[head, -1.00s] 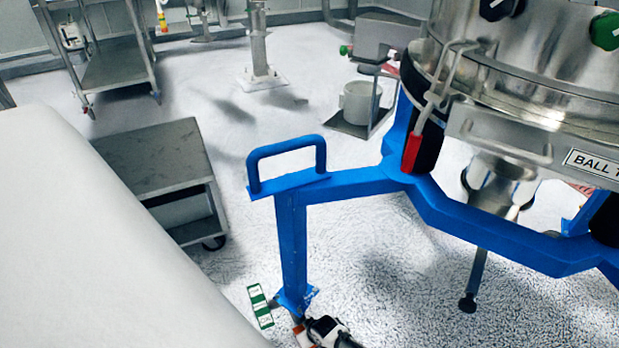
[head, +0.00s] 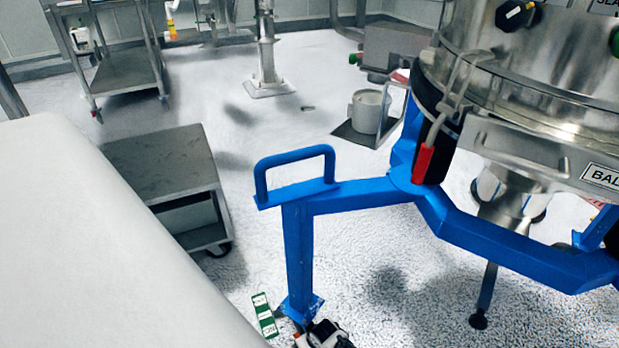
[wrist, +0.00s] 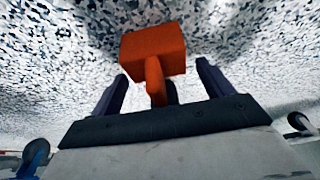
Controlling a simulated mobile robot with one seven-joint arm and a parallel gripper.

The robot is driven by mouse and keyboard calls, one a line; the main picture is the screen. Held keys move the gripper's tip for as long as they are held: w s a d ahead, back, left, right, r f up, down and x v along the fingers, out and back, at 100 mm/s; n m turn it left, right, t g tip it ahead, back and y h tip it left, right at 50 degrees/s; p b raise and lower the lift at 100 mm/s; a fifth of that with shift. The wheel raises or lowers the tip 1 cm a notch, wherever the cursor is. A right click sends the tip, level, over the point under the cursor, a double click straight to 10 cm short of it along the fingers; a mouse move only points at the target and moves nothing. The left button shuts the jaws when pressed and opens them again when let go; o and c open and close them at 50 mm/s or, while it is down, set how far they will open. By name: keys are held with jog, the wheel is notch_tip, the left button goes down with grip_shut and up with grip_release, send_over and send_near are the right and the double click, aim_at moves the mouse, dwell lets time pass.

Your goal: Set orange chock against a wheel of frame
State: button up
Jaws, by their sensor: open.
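The orange chock (wrist: 152,48) is in the wrist view, a block with a narrower stem pointing back toward my gripper. My gripper (wrist: 160,76) is open, with one dark finger on each side of the stem. Gaps show between the stem and both fingers. The blue frame (head: 360,193) carries the steel sifter at the right of the head view. A black and white caster-like part (head: 325,336) shows at the foot of its near post, cut off by the bottom edge. The chock and my gripper cannot be made out in the head view.
A low steel cart (head: 165,165) stands left of the frame. A green and white floor marker (head: 264,315) lies beside the post's foot. A white pot (head: 366,112) stands behind the frame. Small wheel-like shapes show at both lower sides of the wrist view. Speckled floor is clear mid-view.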

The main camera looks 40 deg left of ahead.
jog(key=p+v, duration=0.6)
jog(key=v, duration=0.7)
jog(key=shift+r, duration=0.4)
jog(key=shift+d, duration=0.15)
